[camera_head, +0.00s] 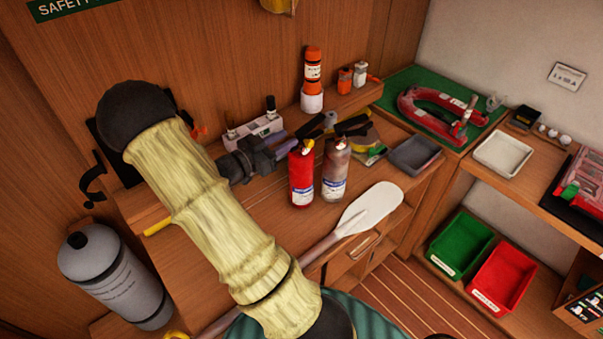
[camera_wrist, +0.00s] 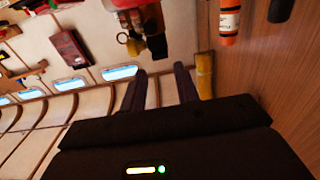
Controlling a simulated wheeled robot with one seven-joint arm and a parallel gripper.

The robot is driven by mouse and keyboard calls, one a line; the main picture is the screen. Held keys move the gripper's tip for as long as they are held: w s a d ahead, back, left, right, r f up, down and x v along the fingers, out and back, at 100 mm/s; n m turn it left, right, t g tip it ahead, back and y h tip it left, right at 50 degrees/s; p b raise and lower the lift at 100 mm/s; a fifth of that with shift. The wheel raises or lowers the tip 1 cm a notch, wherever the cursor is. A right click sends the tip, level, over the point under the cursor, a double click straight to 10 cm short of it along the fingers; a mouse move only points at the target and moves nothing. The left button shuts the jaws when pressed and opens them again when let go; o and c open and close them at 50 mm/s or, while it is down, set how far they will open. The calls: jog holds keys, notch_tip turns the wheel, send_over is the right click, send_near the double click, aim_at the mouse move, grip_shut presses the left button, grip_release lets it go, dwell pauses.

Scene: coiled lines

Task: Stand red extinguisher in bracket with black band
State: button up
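The red extinguisher (camera_head: 301,178) stands upright on the wooden counter, with a white-and-blue label and a black handle. Its red body edge (camera_wrist: 128,3) shows at the top of the wrist view. My gripper (camera_head: 297,140) is beside its upper part, with the fingers pointing toward it. In the wrist view my gripper (camera_wrist: 160,68) has its two fingers apart with nothing between the tips. A black curved band (camera_head: 92,182) sticks out from the wall at the left. The dark plate near it is largely hidden by my arm, so the bracket's inside does not show.
A worn grey-brown extinguisher (camera_head: 336,172) stands close to the red one's right. A white paddle (camera_head: 370,207) lies in front. An orange canister (camera_head: 313,65) stands on the shelf behind. A grey cylinder (camera_head: 105,270) is at lower left. A grey tray (camera_head: 414,154) lies right.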

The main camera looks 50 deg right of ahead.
aim_at(298, 133)
jog(key=d+p, duration=0.3)
jog(key=d, duration=0.2)
jog(key=shift+s+f, duration=0.1)
jog(key=shift+s, duration=0.05)
jog(key=shift+d+f, duration=0.1)
dwell(0.3)
jog(key=shift+s, duration=0.1)
grip_shut()
